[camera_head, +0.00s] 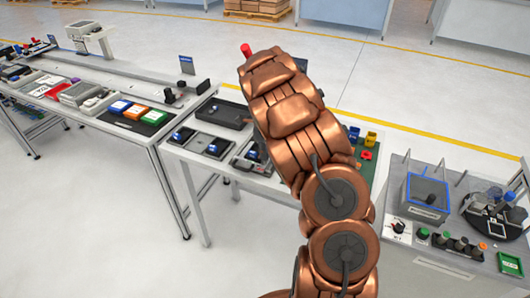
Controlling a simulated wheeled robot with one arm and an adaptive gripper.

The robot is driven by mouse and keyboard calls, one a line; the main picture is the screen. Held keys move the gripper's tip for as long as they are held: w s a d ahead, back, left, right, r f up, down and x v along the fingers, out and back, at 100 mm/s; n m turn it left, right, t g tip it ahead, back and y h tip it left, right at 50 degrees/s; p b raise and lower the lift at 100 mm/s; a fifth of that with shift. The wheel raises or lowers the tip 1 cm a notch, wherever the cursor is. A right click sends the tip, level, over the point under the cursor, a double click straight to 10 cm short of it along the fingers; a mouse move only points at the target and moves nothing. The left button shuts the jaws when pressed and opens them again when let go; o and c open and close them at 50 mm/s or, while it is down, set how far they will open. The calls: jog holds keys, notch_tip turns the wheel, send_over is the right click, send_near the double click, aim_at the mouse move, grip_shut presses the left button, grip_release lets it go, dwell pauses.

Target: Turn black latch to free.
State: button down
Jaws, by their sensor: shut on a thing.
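My copper-coloured arm rises through the middle of the view and leans over the middle table (188,168). My gripper is hidden behind the arm, so neither its fingers nor what they touch can be seen. I cannot tell for certain which part is the black latch. Dark boxes with small black-and-blue parts on top stand on the middle table, one at the left (184,135) and one beside it (213,148). Another unit (252,157) is partly covered by my arm. A small black knob on a white plate (399,228) is on the right-hand bench.
A black tray (225,113) lies at the back of the middle table. The left table carries coloured boxes (135,112). The right bench has a clear blue-edged box (426,195) and several coloured buttons (460,243). Open floor lies in front of the left table.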

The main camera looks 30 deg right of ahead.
jog(key=shift+f+b, duration=0.1)
jog(key=shift+b, duration=0.25)
jog(key=n+b, duration=0.3)
jog(key=shift+a+f, duration=0.1)
jog(key=shift+f, duration=0.1)
jog(key=n+b, duration=0.4)
jog(key=n, duration=0.1)
jog(key=shift+b, duration=0.4)
jog(key=n+b, duration=0.3)
jog(key=n, duration=0.2)
jog(key=shift+r+n+b, duration=0.15)
jog(key=shift+n+b, duration=0.2)
jog(key=shift+n, duration=0.05)
jog(key=shift+r+n+b, duration=0.15)
jog(key=shift+n+b, duration=0.8)
jog(key=shift+n, duration=1.15)
jog(key=c, duration=1.2)
grip_release()
jog(key=shift+o, duration=0.2)
